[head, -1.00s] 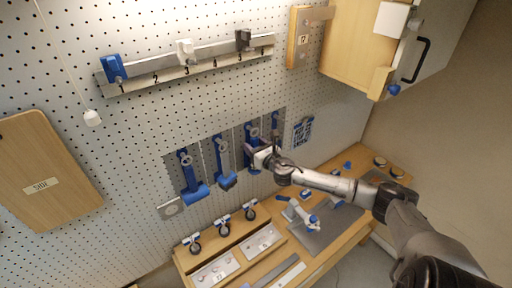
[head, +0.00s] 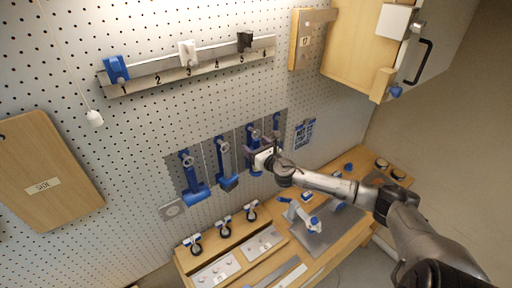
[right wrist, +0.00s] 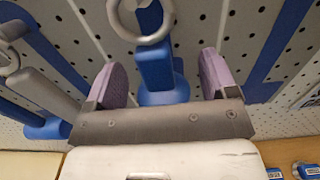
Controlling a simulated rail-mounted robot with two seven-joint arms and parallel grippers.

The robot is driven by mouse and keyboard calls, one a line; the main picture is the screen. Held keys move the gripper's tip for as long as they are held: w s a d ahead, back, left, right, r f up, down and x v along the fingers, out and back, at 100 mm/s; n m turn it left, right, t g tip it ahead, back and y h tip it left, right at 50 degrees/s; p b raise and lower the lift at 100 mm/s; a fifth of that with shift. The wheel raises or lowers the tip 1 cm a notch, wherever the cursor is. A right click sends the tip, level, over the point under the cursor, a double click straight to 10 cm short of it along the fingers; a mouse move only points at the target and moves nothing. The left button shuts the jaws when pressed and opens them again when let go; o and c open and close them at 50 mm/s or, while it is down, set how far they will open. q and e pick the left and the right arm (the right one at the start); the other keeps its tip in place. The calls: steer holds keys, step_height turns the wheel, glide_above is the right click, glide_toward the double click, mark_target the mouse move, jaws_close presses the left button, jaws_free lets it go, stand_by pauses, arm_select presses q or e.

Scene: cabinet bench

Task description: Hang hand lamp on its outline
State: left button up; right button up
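Blue hand lamps with hanging rings hang in a row on dark grey panels on the pegboard: a left one (head: 195,188), a middle one (head: 226,175) and a right one (head: 253,137). My right gripper (head: 267,157) is at the right lamp and hides part of it. In the right wrist view, the gripper's purple pads (right wrist: 166,82) stand apart, with the lamp's blue body (right wrist: 156,62) showing between them and gaps at its sides. A flat blue shape (head: 276,121), apparently an outline, shows on the panel farther right. My left gripper is out of view.
A numbered rail (head: 190,66) with several holders is above the lamps. A wooden board (head: 42,185) is at left. An open cabinet (head: 355,45) stands upper right. Below is a wooden bench (head: 330,235) with casters and a grey mat (head: 325,232).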

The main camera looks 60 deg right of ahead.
steer(key=shift+o, duration=0.4)
steer(key=shift+f, duration=0.1)
steer(key=shift+s+a, duration=0.2)
steer(key=shift+s, duration=0.35)
steer(key=b+v, duration=0.1)
steer(key=v, duration=1.1)
steer(key=shift+s, duration=0.25)
steer(key=shift+a, duration=0.15)
